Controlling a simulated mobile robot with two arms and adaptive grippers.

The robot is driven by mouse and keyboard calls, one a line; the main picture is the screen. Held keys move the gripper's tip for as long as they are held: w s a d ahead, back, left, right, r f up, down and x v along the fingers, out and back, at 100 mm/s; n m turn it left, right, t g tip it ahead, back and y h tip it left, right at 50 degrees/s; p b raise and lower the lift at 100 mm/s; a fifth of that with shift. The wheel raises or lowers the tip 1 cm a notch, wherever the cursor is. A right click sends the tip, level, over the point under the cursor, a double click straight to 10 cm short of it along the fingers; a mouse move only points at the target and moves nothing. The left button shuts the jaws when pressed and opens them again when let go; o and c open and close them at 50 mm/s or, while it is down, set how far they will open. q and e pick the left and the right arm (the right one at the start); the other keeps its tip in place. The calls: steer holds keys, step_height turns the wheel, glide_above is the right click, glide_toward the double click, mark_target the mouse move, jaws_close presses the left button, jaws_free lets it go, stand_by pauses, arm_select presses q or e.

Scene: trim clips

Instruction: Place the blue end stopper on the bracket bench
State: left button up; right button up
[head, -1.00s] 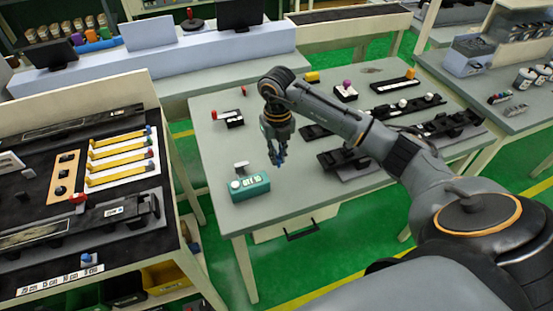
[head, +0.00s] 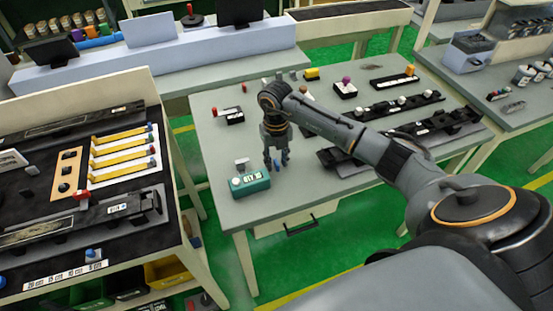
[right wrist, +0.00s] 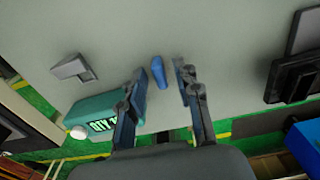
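The blue end stopper (head: 277,165) is on the grey bench top (head: 225,145), to the right of the teal counter box. In the right wrist view the stopper (right wrist: 158,72) is a small rounded blue piece. It shows between and slightly beyond my fingertips, with grey bench surface around it. My right gripper (head: 277,161) points down over the bench with its fingers spread. In the right wrist view the right gripper (right wrist: 160,82) has a gap on both sides of the stopper. My left gripper is not in view.
The teal box (head: 250,186) marked QTY stands close to my right gripper, with a small grey bracket (head: 241,164) behind it. Black rails (head: 400,108) lie under and beyond my right arm. The left table (head: 120,245) holds strips and another blue piece (head: 91,254).

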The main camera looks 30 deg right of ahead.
mark_target(276, 161)
steer(key=shift+r, duration=0.1)
step_height(276, 161, up, 12)
steer(key=b, duration=0.3)
steer(key=shift+w, duration=0.15)
